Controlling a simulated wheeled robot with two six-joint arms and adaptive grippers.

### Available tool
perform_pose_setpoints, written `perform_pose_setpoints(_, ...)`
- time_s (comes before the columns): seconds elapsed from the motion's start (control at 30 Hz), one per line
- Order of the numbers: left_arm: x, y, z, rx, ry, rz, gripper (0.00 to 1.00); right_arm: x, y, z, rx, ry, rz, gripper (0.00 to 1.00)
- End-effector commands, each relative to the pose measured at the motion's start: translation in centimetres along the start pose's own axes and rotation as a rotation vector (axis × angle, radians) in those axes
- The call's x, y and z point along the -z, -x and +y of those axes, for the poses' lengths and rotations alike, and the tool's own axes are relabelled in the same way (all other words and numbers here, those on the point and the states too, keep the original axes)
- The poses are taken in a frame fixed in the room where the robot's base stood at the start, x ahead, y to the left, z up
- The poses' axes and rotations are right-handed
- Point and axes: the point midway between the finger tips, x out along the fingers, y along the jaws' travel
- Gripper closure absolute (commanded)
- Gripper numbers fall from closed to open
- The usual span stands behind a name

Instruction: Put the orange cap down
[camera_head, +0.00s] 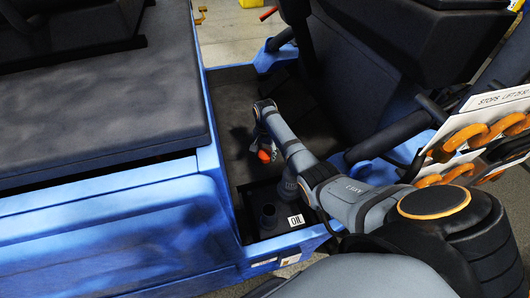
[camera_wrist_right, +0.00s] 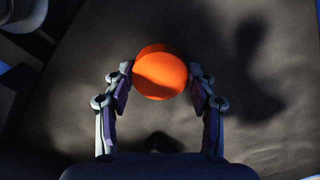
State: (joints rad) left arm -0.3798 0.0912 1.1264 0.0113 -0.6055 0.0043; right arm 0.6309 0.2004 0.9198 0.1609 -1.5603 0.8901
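The orange cap (camera_wrist_right: 160,72) is round and sits between the two fingertips of my right gripper (camera_wrist_right: 160,78) in the right wrist view. Both fingers touch its sides, and the gripper is shut on it. In the head view the orange cap (camera_head: 264,156) shows small at the end of my right gripper (camera_head: 262,150), over the dark floor of the blue vehicle. A dark surface lies beneath the cap, with a shadow to the right; I cannot tell the gap between them. My left gripper is not in view.
A dark filler neck (camera_head: 268,214) stands by a white "OIL" label (camera_head: 296,220) in the vehicle's front recess. A padded seat (camera_head: 100,95) is at the left. A white board with orange carabiner-like rings (camera_head: 470,138) is at the right. The dark floor (camera_head: 232,95) has free room.

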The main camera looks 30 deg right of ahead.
Motion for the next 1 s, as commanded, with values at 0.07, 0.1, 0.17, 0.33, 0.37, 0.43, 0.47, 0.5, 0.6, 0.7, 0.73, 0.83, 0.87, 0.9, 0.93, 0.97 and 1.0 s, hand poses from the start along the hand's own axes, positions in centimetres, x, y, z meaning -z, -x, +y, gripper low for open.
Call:
perform_pose_setpoints(0.07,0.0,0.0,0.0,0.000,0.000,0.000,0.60,0.0,0.0,0.0,0.000,0.000,0.000,0.30)
perform_pose_setpoints(0.1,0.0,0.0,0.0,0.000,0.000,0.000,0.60,0.0,0.0,0.0,0.000,0.000,0.000,0.25)
perform_pose_setpoints(0.17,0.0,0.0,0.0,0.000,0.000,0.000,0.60,0.0,0.0,0.0,0.000,0.000,0.000,0.22)
perform_pose_setpoints(0.33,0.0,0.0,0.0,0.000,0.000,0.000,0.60,0.0,0.0,0.0,0.000,0.000,0.000,0.22)
perform_pose_setpoints(0.37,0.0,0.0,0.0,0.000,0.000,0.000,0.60,0.0,0.0,0.0,0.000,0.000,0.000,0.22)
perform_pose_setpoints(0.43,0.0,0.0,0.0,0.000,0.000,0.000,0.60,0.0,0.1,0.0,0.000,0.000,0.000,0.22)
perform_pose_setpoints(0.47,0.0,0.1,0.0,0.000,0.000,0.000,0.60,0.0,0.3,0.0,0.000,0.000,0.000,0.22)
perform_pose_setpoints(0.5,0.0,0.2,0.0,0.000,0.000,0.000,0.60,0.0,0.7,0.0,0.001,0.000,0.001,0.22)
perform_pose_setpoints(0.6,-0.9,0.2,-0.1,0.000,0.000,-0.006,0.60,0.1,2.6,-0.1,0.002,0.001,0.001,0.22)
perform_pose_setpoints(0.7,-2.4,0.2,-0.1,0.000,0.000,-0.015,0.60,0.1,5.2,-0.1,0.003,0.001,0.002,0.22)
perform_pose_setpoints(0.73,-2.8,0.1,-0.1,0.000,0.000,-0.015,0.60,0.1,6.0,0.0,0.002,0.001,0.002,0.22)
perform_pose_setpoints(0.83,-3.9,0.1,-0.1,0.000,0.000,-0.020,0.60,0.1,8.4,-0.1,0.003,0.000,0.003,0.22)
perform_pose_setpoints(0.87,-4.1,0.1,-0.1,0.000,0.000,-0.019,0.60,0.1,9.1,-0.1,0.002,0.000,0.002,0.22)
perform_pose_setpoints(0.9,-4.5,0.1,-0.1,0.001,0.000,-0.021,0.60,0.1,10.0,0.0,0.002,0.000,0.002,0.22)
perform_pose_setpoints(0.93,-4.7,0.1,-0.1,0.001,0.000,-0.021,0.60,0.1,10.5,0.0,0.002,0.000,0.002,0.22)
perform_pose_setpoints(0.97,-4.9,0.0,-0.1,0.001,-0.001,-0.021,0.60,0.1,11.0,0.0,0.002,-0.001,0.002,0.22)
perform_pose_setpoints(1.0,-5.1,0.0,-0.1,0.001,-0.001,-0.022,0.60,0.1,11.5,0.0,0.001,0.000,0.001,0.22)
